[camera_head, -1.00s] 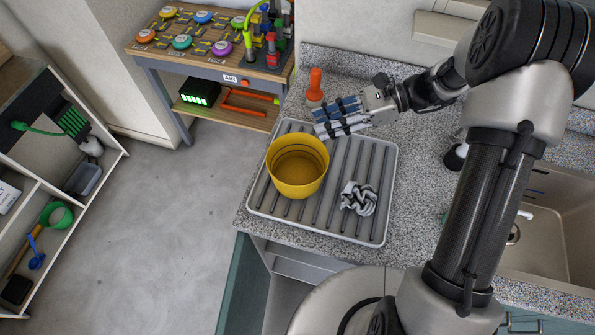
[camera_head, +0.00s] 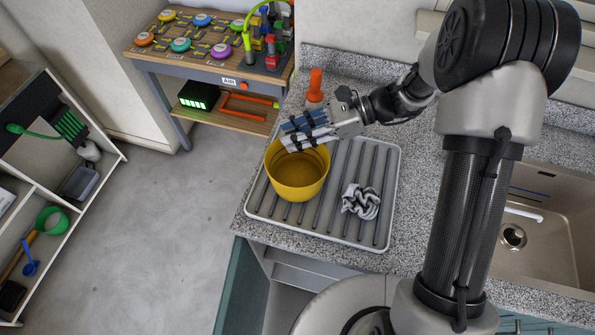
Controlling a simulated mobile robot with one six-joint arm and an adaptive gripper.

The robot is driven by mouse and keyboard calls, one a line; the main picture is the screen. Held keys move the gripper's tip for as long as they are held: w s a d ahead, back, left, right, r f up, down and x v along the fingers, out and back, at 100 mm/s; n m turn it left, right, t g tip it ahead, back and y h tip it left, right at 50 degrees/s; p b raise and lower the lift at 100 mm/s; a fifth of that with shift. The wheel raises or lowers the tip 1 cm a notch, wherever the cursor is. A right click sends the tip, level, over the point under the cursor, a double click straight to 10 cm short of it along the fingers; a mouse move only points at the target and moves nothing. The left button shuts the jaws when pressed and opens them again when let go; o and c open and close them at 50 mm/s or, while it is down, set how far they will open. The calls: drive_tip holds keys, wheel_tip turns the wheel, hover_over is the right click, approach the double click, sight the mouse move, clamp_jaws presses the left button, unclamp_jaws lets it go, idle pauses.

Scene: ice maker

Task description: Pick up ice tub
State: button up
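The yellow tub (camera_head: 298,183), which I take for the ice tub, stands upright on the grey ribbed tray (camera_head: 388,205). Its inside looks empty. My gripper (camera_head: 284,136) reaches in from the right, with its fingers over the tub's far rim and hiding part of it. The two fingers, one bluish and one pale grey, lie one beside the other with a narrow gap. They look open, and nothing shows between them. I cannot tell whether they touch the rim.
A crumpled grey-and-white cloth-like thing (camera_head: 361,200) lies on the tray right of the tub. An orange-topped bottle (camera_head: 315,88) stands behind my gripper. A sink (camera_head: 545,235) is at the right. A workbench with coloured buttons (camera_head: 205,45) stands at the back left.

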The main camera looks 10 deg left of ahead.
clamp_jaws()
idle(0.6)
